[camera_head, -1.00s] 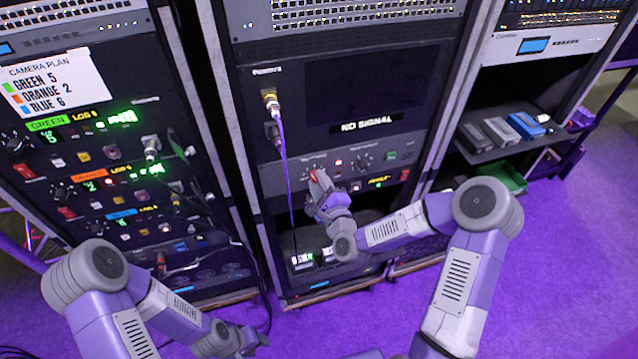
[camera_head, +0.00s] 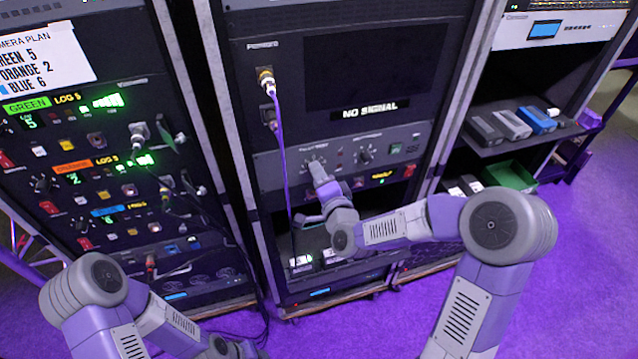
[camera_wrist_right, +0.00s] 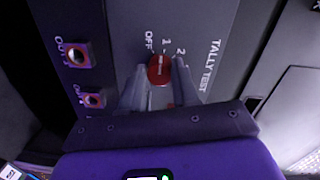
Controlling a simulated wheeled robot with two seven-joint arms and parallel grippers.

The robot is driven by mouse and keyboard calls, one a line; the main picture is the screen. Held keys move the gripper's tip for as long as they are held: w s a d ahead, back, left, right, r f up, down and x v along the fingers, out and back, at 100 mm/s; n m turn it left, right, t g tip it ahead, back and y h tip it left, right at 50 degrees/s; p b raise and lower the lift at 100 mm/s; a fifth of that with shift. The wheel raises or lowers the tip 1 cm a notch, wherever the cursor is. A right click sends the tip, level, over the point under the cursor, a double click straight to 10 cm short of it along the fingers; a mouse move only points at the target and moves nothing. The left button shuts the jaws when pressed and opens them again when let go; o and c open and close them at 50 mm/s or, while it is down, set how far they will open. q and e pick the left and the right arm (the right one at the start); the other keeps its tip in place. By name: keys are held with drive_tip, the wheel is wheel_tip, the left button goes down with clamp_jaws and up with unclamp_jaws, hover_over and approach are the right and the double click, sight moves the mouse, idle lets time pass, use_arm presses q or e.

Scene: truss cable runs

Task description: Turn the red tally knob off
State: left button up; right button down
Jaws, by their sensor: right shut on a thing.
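The red tally knob (camera_wrist_right: 160,68) sits on the dark panel by the TALLY TEST label, with OFF, 1 and 2 printed around it, in the right wrist view. My right gripper (camera_wrist_right: 160,88) is shut on the knob, one finger on each side. In the head view my right gripper (camera_head: 317,168) reaches the panel below the NO SIGNAL screen and hides the knob. My left wrist (camera_head: 222,348) shows at the bottom edge; its fingers are too cut off to read.
Two orange-ringed OUT sockets (camera_wrist_right: 77,55) lie left of the knob. A purple cable (camera_head: 282,150) hangs from a connector left of the screen (camera_head: 370,65). The left rack (camera_head: 110,165) holds lit camera units. A shelf (camera_head: 500,145) stands at right. Purple floor is open in front.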

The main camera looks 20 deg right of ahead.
drive_tip(key=shift+a+n+h+b, duration=0.1)
drive_tip(key=shift+n+h+b, duration=0.2)
drive_tip(key=shift+n+b, duration=2.4)
drive_tip(key=shift+n, duration=0.4)
drive_tip(key=c, duration=0.8)
unclamp_jaws()
drive_tip(key=shift+c, duration=0.2)
drive_tip(key=s, duration=0.7)
drive_tip(key=shift+s+d+r, duration=0.2)
drive_tip(key=shift+s+r, duration=0.05)
drive_tip(key=shift+s, duration=0.05)
